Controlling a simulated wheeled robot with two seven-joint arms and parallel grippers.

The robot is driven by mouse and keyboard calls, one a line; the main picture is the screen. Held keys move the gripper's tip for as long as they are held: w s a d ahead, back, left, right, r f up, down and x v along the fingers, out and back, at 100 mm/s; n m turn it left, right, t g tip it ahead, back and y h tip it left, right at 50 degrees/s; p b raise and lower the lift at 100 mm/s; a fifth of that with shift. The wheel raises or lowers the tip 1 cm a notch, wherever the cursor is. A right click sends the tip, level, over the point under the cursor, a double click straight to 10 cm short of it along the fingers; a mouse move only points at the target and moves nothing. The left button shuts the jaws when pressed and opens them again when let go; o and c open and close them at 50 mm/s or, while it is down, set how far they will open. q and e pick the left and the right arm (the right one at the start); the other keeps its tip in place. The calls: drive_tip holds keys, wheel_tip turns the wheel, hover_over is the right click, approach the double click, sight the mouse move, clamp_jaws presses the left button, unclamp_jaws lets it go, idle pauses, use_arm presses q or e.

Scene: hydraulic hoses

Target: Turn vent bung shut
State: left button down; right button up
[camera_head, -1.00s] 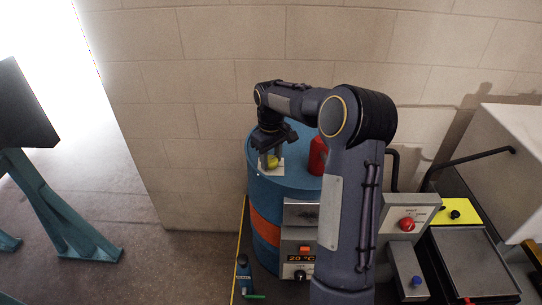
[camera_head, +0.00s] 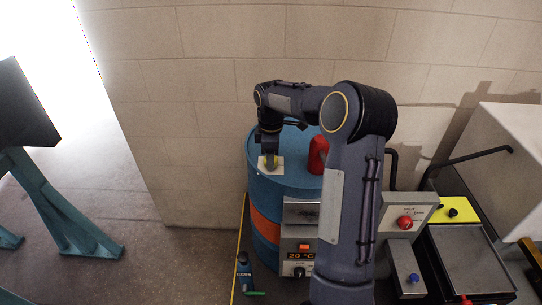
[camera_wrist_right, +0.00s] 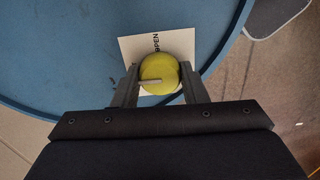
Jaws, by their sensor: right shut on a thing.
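The vent bung is a round yellow knob (camera_wrist_right: 161,70) on a white label plate (camera_wrist_right: 135,47) on top of the blue drum (camera_head: 285,187). The plate bears the word OPEN, printed sideways beyond the bung in the right wrist view; any other wording is hidden. A pale line on the bung points left in that view. My right gripper (camera_wrist_right: 160,84) is shut on the bung, one finger on each side. In the head view, the right gripper (camera_head: 270,158) reaches down onto the drum top from above. My left gripper is not in view.
A red cylinder (camera_head: 317,155) stands on the drum, right of the gripper. A control box reading 20 °C (camera_head: 300,257) is at the drum's front. A panel with a red knob (camera_head: 404,222) is right of my arm.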

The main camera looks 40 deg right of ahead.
drive_tip(key=shift+n, duration=0.3)
drive_tip(key=o, duration=1)
wheel_tip(320, 180, up, 8)
drive_tip(key=shift+f+b, duration=0.25)
drive_tip(key=shift+b, duration=0.3)
drive_tip(key=shift+r, duration=0.2)
